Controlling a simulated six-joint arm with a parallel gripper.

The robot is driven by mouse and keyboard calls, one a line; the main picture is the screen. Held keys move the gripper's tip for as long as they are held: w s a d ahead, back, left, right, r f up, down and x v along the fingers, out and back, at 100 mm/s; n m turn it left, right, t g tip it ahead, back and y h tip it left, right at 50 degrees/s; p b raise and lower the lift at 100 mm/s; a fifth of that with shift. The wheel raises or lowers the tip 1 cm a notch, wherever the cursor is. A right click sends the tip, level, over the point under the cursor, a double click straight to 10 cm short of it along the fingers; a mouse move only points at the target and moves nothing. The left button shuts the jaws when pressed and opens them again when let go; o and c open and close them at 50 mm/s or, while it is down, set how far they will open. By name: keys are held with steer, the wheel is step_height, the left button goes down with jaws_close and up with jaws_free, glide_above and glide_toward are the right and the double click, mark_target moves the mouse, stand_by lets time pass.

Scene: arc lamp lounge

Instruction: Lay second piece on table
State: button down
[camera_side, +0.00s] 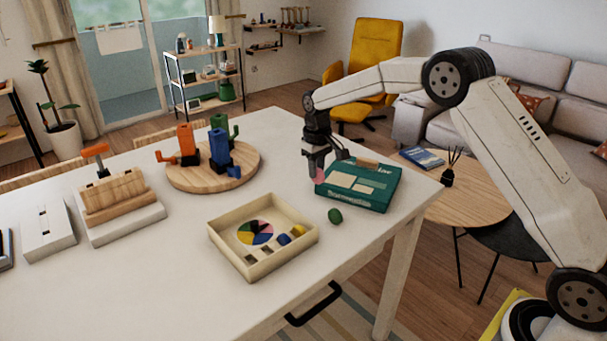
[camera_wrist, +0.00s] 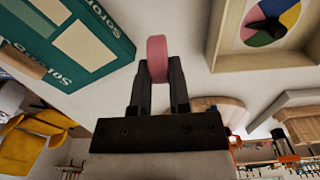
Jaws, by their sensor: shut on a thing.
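My gripper (camera_side: 317,166) is shut on a pink round piece (camera_side: 319,176), held on edge between the fingertips. In the wrist view the pink piece (camera_wrist: 157,52) sticks out beyond my gripper (camera_wrist: 159,72). In the side view it is in front of the left end of the teal box; whether it touches the table is unclear. A dark green piece (camera_side: 335,216) lies on the white table (camera_side: 180,285), nearer the camera than the box. A cream tray (camera_side: 285,264) with a coloured wheel holds a blue piece (camera_side: 284,239) and a yellow piece (camera_side: 298,230).
The teal game box (camera_side: 382,203) lies close beside my gripper and also fills the upper left of the wrist view (camera_wrist: 100,35). A round wooden board (camera_side: 180,182) with coloured figures stands behind the tray.

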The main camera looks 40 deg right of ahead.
steer(key=shift+w+d+f, duration=0.1)
steer(key=shift+w+f, duration=1.2)
steer(key=shift+f, duration=0.15)
steer(key=shift+w+d+f, duration=0.1)
steer(key=shift+w+f, duration=1.15)
steer(key=shift+f, duration=0.2)
steer(key=shift+w+f, duration=0.2)
steer(key=shift+f, duration=1.55)
steer(key=shift+f, duration=0.15)
steer(key=c, duration=0.6)
jaws_free()
step_height(320, 180, up, 12)
steer(key=shift+r, duration=0.2)
